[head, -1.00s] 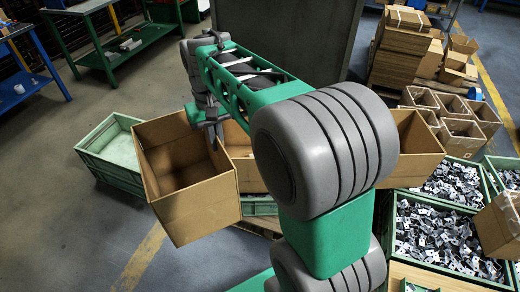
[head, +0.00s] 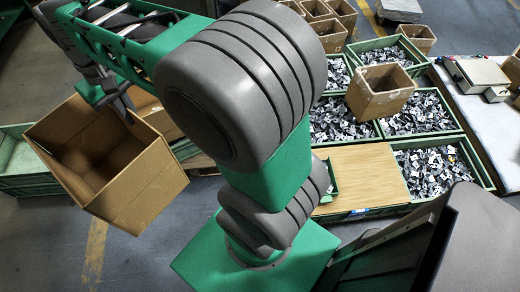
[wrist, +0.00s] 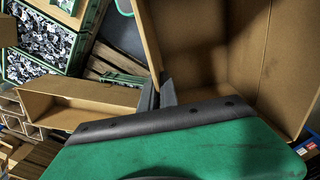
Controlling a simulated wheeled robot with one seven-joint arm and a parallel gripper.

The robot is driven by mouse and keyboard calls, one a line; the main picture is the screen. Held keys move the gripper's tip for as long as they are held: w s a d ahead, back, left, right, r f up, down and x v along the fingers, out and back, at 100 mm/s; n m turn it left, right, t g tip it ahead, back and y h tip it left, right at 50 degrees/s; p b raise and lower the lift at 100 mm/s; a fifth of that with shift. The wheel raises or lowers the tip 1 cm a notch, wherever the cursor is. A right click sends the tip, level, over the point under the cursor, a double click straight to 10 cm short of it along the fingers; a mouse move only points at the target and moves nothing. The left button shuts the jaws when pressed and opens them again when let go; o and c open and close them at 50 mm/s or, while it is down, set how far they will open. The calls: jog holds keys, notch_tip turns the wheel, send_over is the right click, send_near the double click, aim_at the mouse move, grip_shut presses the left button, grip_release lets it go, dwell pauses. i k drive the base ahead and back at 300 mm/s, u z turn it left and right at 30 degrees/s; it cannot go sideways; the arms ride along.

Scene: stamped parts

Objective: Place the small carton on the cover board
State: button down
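An open, empty brown carton (head: 140,185), which I take to be the small carton, hangs tilted at the left of the head view. My gripper (head: 120,104) is at its upper rim, and in the wrist view the dark fingers (wrist: 158,95) are closed on the carton's wall (wrist: 215,50). The fingertips are partly hidden. The cover board (head: 365,178), a flat light-wood panel, lies over part of the green parts bins right of my arm. Its top is mostly bare, and the carton is well away from it.
Green bins of stamped metal parts (head: 430,112) surround the board. Another open carton (head: 380,95) stands on the bins behind it. A green crate (head: 22,165) is at far left. A small green item (head: 330,185) is at the board's left edge.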

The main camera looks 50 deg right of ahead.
aim_at(369, 174)
jog(key=k, duration=0.85)
jog(key=u, duration=1.05)
jog(key=k, duration=1.2)
jog(key=z, duration=0.95)
